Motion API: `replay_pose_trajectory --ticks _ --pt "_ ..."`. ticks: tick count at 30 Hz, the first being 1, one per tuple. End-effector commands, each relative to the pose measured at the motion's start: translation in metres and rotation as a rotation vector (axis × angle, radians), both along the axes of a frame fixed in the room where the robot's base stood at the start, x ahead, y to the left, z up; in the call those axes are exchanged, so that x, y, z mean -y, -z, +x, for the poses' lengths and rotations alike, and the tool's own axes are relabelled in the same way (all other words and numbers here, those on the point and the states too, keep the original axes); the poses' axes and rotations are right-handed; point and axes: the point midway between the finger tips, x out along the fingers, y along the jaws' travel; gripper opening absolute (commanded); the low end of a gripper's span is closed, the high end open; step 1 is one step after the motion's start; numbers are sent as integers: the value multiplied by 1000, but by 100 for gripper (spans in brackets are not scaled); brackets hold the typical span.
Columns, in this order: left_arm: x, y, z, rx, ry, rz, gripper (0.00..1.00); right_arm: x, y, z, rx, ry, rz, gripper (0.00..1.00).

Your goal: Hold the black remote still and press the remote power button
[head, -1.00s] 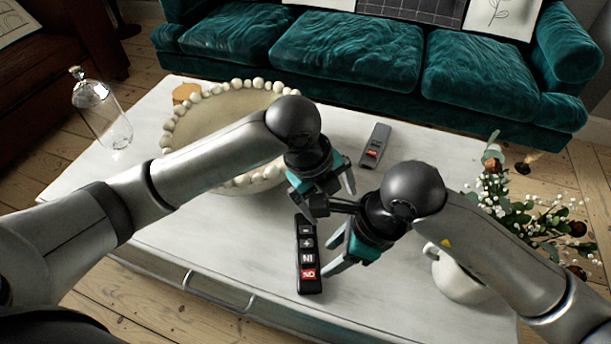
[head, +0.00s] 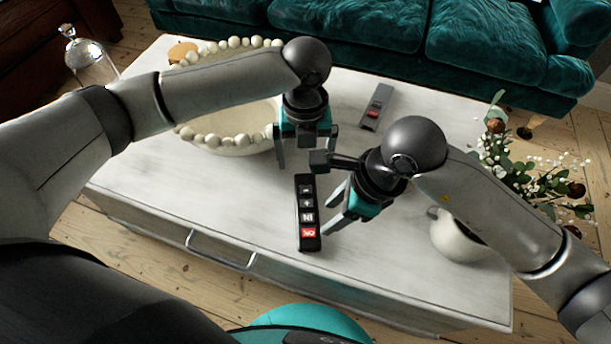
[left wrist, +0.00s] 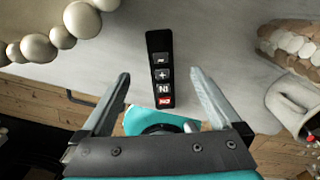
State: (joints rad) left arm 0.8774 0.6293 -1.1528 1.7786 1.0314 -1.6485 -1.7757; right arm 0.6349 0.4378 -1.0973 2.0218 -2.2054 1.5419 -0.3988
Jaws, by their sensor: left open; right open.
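The black remote (head: 307,222) lies on the white table, its long side running away from me. It has a column of dark buttons and a red button (head: 308,233) at its near end. My left gripper (head: 306,150) is open and points down just beyond the remote's far end. In the left wrist view the remote (left wrist: 160,68) shows between the open fingers (left wrist: 160,74), with nothing held. My right gripper (head: 334,210) is open and empty, close to the remote's right side. Whether its fingers touch the remote I cannot tell.
A second, greyer remote (head: 376,107) with a red button lies farther back. A bowl rimmed with beads (head: 205,141) stands at back left, partly behind my left arm. A white vase with flowers (head: 455,240) stands at right. The table's front left (head: 200,205) is clear.

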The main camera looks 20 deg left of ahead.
Motion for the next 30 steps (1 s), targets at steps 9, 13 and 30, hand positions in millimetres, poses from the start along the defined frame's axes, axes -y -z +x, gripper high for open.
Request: replay_pose_trajectory --ticks 9,13,30 --pt "0 62 -1 -2 -1 0 98 0 0 0 0 0 0 50" --pt "1 80 0 -1 -1 -1 98 0 0 0 0 0 0 50" --pt "1 94 0 2 0 -2 88 0 0 0 0 0 0 50"
